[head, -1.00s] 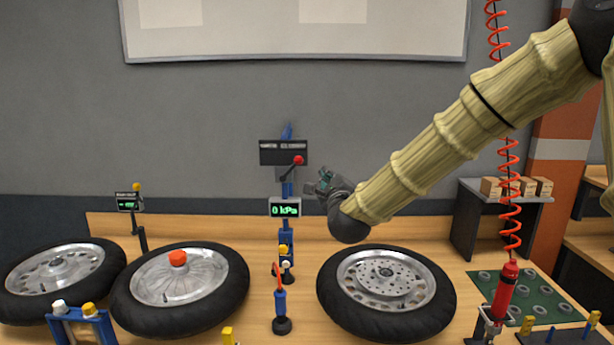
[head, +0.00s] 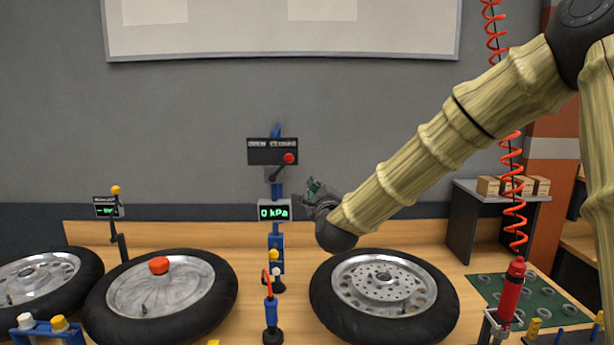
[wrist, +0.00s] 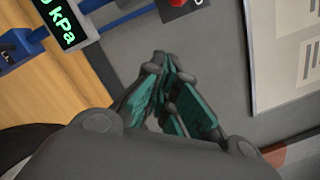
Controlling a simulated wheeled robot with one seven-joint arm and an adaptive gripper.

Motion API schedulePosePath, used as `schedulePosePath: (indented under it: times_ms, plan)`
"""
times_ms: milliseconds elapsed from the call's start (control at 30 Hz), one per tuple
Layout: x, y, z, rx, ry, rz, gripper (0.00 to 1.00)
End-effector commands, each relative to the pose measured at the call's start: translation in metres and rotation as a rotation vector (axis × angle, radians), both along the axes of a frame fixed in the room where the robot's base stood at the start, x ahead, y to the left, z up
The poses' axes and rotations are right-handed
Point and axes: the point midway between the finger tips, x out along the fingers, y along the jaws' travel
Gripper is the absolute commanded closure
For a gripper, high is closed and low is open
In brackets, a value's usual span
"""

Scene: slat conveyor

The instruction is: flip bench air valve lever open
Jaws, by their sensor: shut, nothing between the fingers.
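The air valve is a dark box (head: 272,151) labelled OPEN and CLOSED, on a blue post in the middle of the head view. Its lever (head: 281,168) is dark with a red knob (head: 289,158), tilted up to the right on the CLOSED side. A gauge (head: 274,211) below reads 0 kPa; it also shows in the wrist view (wrist: 58,22). My gripper (head: 310,190) is shut and empty, to the right of the post and lower than the knob, apart from both. In the wrist view the gripper's teal finger pads (wrist: 170,88) show, and part of the red knob (wrist: 176,3) is at the top edge.
Wheels with tyres lie on the wooden bench: one below my gripper (head: 384,293) and one with a red cap (head: 159,287) on the left. A red tool (head: 511,290) hangs from a coiled hose (head: 512,190) at right. Free air surrounds the valve.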

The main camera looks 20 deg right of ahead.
Motion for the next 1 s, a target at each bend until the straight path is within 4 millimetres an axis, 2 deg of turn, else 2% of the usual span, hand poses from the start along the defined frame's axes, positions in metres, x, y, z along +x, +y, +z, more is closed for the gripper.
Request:
schedulePosePath:
  times_ms: [167, 400, 700, 1000]
  plan:
    - [0.019, -0.003, 0.005, -0.002, 0.0, -0.001, 1.0]
    - [0.057, -0.009, 0.009, -0.003, 0.0, 0.001, 1.0]
    - [0.097, -0.016, 0.011, -0.002, 0.001, 0.0, 1.0]
    - [0.088, 0.007, 0.027, -0.002, 0.001, 0.001, 1.0]
